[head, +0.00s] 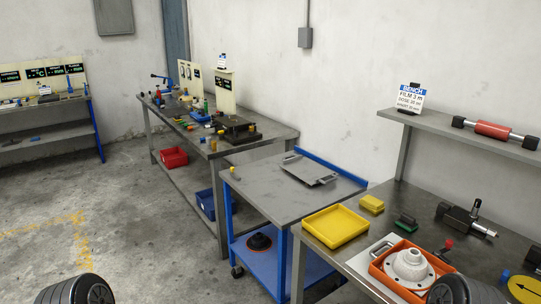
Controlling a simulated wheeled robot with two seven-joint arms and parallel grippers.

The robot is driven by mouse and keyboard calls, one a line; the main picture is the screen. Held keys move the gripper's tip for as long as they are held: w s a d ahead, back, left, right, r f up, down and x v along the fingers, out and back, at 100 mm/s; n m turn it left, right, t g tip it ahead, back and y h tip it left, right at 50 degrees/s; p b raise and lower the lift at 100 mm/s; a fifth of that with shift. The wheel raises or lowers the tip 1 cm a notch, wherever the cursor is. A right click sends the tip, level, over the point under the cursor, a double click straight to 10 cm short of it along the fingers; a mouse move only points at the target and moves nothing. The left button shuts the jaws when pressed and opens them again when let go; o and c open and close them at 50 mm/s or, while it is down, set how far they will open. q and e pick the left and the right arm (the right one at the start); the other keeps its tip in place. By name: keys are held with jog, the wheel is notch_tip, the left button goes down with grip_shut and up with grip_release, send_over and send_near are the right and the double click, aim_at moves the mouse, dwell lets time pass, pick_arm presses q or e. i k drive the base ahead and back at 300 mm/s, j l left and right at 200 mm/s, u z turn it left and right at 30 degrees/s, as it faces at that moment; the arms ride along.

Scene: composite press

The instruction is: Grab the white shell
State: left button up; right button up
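The white shell (409,267) is a rounded, flanged piece with a raised round neck on top. It sits upright in an orange tray (376,272) on the near right workbench, in the head view. Dark rounded parts of my two arms show at the bottom edge, one at the left and one just right of the orange tray. Neither gripper's fingers are in view. The right arm part hides a bit of the bench beside the tray.
A yellow tray (336,226) stands left of the shell. Yellow blocks (371,204), a green-and-black block (405,223) and a dark metal fixture (465,219) lie behind it. A blue-framed cart (262,198) adjoins the bench. Open floor (130,220) lies left.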

aim_at(409, 268)
jog(key=i+j, duration=0.7)
jog(key=j, duration=0.2)
jog(key=z, duration=2.15)
